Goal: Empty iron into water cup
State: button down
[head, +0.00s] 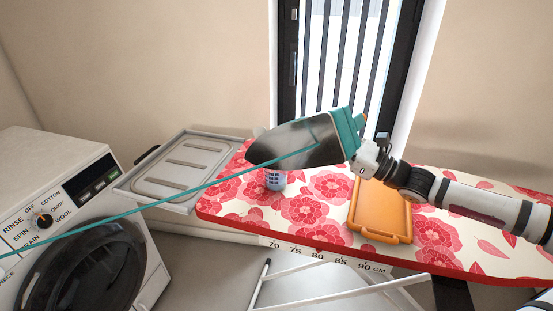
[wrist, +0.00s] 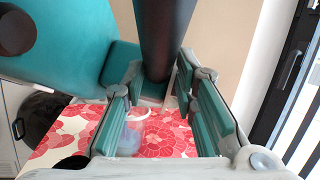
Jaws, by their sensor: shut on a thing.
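The teal iron (head: 292,143) is tilted in the air above the left part of the ironing board, its dark soleplate facing the head camera and its tip pointing left. My gripper (head: 364,152) is at its right end, shut on it. In the wrist view the fingers of my gripper (wrist: 158,88) are either side of the iron's dark handle (wrist: 164,35). The water cup (head: 275,181), small with a blue pattern, stands on the board below the iron, its upper part hidden by the iron. It also shows in the wrist view (wrist: 131,138), partly behind a finger.
The floral ironing board (head: 310,211) has an orange tray-like item (head: 381,212) to the right of the cup. A grey metal rest (head: 180,168) extends from its left end. A teal cord (head: 150,206) runs left past a washing machine (head: 75,230). A barred window is behind.

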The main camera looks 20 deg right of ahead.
jog(key=shift+d+m+p, duration=0.1)
jog(key=shift+m+p, duration=0.3)
jog(key=shift+p, duration=0.15)
